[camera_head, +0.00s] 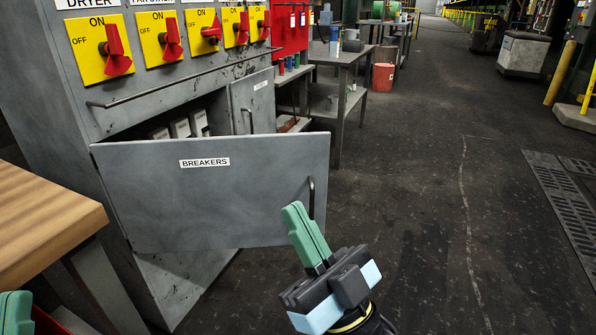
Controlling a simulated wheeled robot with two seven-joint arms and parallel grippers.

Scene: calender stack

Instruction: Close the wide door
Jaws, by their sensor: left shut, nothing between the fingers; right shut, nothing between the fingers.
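The wide door (220,205) is a grey panel labelled "BREAKERS" on the front of the grey cabinet (60,70). It stands open, swung out from its left edge, and the dark cabinet inside shows above it. Its dark vertical handle (311,197) is near its right edge. My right gripper (301,222) has green fingers, is shut and empty, and is in front of the door's lower right corner, just below the handle. Whether it touches the door cannot be told. My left gripper (15,312) shows only as a green fingertip at the bottom left corner, shut.
A narrower grey door (252,102) with a handle is beside the opening. Red switches on yellow plates (104,48) line the cabinet above a long rail. A wooden table (45,220) is close at left. A metal workbench (340,85) stands behind. The floor (430,200) at right is clear.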

